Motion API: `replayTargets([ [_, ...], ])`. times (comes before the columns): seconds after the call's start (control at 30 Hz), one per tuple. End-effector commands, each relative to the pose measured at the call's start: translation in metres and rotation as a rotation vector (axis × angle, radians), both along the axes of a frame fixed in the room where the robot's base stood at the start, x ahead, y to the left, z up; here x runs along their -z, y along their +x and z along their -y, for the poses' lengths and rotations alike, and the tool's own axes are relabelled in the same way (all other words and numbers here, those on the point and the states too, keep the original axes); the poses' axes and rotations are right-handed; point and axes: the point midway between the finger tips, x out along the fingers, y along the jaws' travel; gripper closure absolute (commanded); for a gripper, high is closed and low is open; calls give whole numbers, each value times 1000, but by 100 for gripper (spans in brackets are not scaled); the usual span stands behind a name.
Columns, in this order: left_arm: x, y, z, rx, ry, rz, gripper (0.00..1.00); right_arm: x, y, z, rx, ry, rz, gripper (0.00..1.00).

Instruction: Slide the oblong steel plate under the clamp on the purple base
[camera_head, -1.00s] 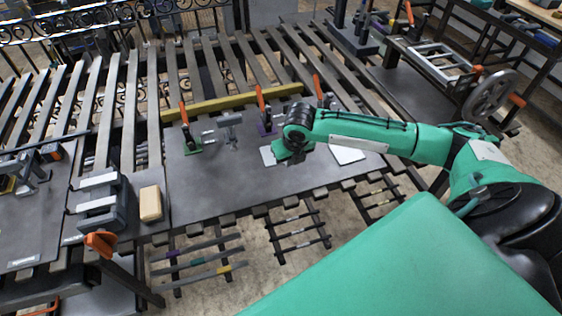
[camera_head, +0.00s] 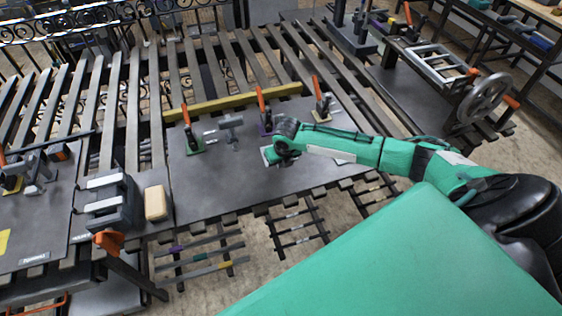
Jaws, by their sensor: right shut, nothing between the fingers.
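The clamp on the purple base (camera_head: 265,128) has an orange handle (camera_head: 261,100) standing upright, near the middle of the dark table plate. My right gripper (camera_head: 271,158) is just in front of this base, low over the table, shut and empty; its fingertips are hard to make out. A pale flat plate (camera_head: 345,160) shows partly behind my right forearm. Another pale plate seen earlier near my gripper is now mostly hidden, so I cannot tell whether it touches. I cannot tell which is the oblong steel plate. My left gripper is out of view.
A green-based clamp (camera_head: 193,142) stands to the left, a light-based clamp (camera_head: 321,108) to the right. Small grey metal parts (camera_head: 230,124) lie between the left clamps. A yellow bar (camera_head: 230,103) runs behind. A vise (camera_head: 112,203) and wooden block (camera_head: 155,203) are at left. The front middle is clear.

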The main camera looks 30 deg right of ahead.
Motion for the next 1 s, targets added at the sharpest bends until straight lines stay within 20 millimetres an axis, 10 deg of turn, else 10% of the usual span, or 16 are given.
replayTargets([
  [1.0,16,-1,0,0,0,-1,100,1,44,6,1,0,-2,100],
])
